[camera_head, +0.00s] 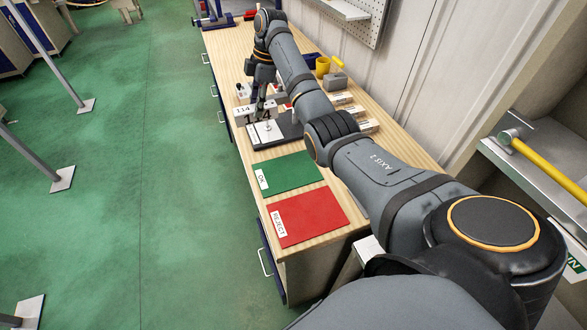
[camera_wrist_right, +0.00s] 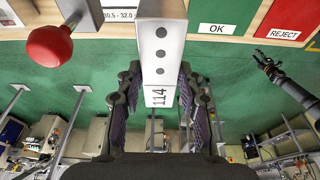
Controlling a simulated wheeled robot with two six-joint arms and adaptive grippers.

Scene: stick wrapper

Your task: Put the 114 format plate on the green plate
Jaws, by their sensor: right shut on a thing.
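The 114 format plate (camera_head: 243,111) is a white block with a printed label. In the right wrist view the plate (camera_wrist_right: 160,70) shows several dark holes and sits between my right fingers. My right gripper (camera_head: 261,100) is shut on it, above the bench near a dark-based fixture. The green plate (camera_head: 288,172), labelled OK, lies flat and bare on the bench, nearer the camera than the gripper. It also shows at the top of the right wrist view (camera_wrist_right: 211,9). My left gripper (camera_wrist_right: 262,58) shows small in the right wrist view, fingers apart, empty.
The red REJECT plate (camera_head: 310,216) lies beside the green one. The fixture (camera_head: 289,130) stands just beyond the green plate. A red ball knob (camera_wrist_right: 50,46) is close to the right gripper. A yellow cup (camera_head: 323,66) and a grey block (camera_head: 337,80) stand along the wall.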

